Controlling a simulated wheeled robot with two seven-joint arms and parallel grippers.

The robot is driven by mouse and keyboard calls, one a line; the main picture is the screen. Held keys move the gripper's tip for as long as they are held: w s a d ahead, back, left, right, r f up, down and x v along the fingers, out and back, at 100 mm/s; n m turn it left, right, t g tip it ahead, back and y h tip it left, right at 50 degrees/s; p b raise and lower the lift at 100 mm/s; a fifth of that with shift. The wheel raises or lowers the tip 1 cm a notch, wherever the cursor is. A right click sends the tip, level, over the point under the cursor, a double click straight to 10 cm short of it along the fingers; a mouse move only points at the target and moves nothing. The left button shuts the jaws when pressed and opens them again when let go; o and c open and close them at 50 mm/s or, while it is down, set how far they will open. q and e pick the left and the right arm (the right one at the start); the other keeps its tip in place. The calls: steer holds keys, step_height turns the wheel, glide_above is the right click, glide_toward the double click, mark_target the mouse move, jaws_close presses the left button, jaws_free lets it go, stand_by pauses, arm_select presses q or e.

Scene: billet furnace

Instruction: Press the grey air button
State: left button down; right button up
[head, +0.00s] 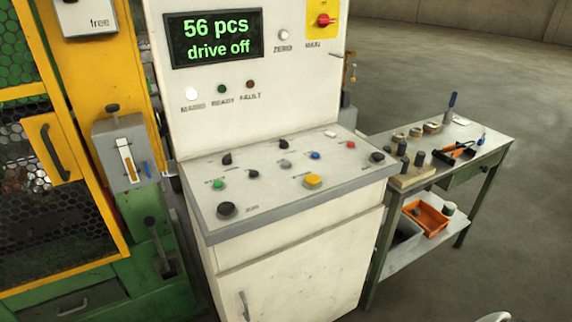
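The grey button (285,164) sits near the middle of the sloped top of the white control cabinet (300,250). It is small and round, and its label is too small to read. A blue button (315,155) is to its right, a yellow button (312,180) is nearer to me, and a black knob (253,174) is to its left. Nothing covers the grey button.
The upright panel's display (214,38) reads "56 pcs drive off". Green (218,183), red (351,144) and white (330,133) buttons share the desk. A yellow-green machine (90,150) stands left, a tool bench (437,157) right. Floor at right is clear.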

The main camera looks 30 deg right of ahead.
jaws_close()
stand_by(1.4)
